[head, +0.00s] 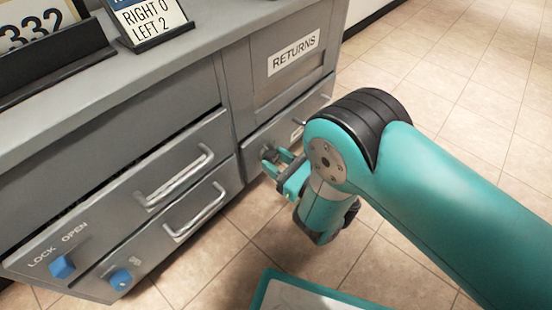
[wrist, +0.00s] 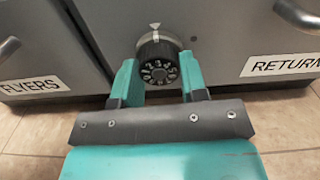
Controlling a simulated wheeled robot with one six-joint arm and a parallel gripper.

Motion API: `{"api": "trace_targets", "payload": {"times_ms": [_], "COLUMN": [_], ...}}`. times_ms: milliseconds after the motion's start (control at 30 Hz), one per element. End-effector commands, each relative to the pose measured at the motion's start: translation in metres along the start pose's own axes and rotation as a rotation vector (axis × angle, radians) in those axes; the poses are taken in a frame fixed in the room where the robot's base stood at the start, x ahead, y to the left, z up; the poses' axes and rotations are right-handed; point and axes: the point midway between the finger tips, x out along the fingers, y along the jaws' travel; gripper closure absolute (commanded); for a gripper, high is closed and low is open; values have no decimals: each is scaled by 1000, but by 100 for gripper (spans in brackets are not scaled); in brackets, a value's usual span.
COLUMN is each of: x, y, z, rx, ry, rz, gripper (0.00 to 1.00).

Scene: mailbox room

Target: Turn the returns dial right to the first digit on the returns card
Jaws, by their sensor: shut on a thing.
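The returns dial (wrist: 158,62) is a black round knob with white digits, low on the grey cabinet front in the wrist view. A white triangle mark (wrist: 155,27) sits above it; the digit under the mark is too small to read surely. My gripper (wrist: 159,80) is shut on the dial, one teal finger on each side. In the head view my gripper (head: 281,171) is at the cabinet front, below the RETURNS label (head: 294,52), and mostly covers the dial. The returns card (head: 153,20) stands on the cabinet top and reads RIGHT 0, LEFT 2; its top is cut off.
Drawers with metal bar handles (head: 176,178) are to the left of my gripper. Blue knobs (head: 62,267) sit lower left, by LOCK and OPEN. FLYERS (wrist: 30,86) and RETURNS (wrist: 286,65) labels flank the dial. Tiled floor (head: 455,75) is open at right.

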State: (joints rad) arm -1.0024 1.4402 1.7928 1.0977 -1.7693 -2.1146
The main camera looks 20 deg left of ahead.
Motion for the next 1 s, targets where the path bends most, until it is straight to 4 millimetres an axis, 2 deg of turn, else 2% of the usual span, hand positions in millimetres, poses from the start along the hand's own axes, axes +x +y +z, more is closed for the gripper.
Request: {"api": "trace_targets", "payload": {"times_ms": [267, 1000], "x": [0, 2], "y": [0, 2], "z": [4, 3], "rx": [188, 888], "ry": [1, -4], "rz": [-3, -2], "gripper": [84, 84]}}
